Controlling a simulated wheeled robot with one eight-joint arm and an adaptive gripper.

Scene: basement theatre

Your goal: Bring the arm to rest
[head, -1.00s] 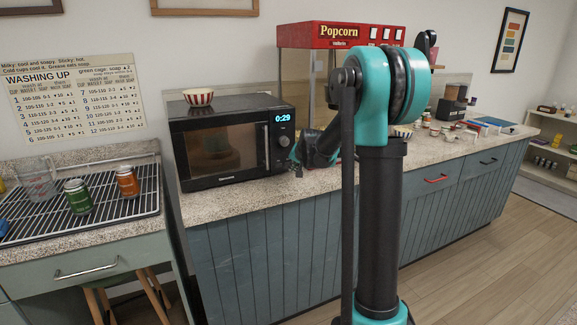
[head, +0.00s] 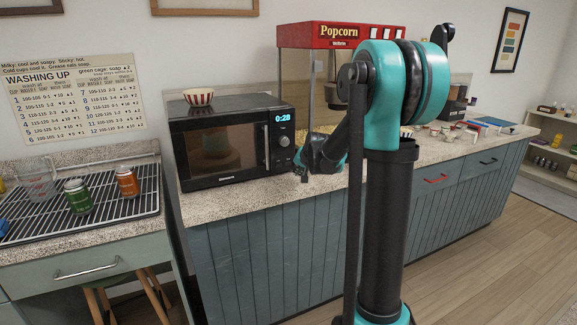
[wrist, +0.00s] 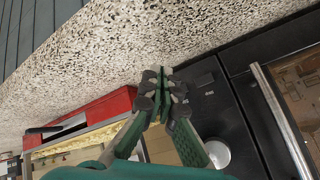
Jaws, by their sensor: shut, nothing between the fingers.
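My gripper (head: 303,174) is at the end of my arm, just right of the microwave's front, above the speckled counter (head: 240,202). In the wrist view its fingers (wrist: 160,76) are closed together with nothing between them. The arm is bent, with a large teal joint high in front of the counter. It hides part of the counter behind it.
The black microwave (head: 226,159) shows 0:28, with a striped bowl (head: 198,97) on top. A red popcorn machine (head: 349,36) stands behind my arm. A drying rack (head: 105,212) with jars is at left. Small items crowd the counter's right. Floor (head: 470,270) at right is clear.

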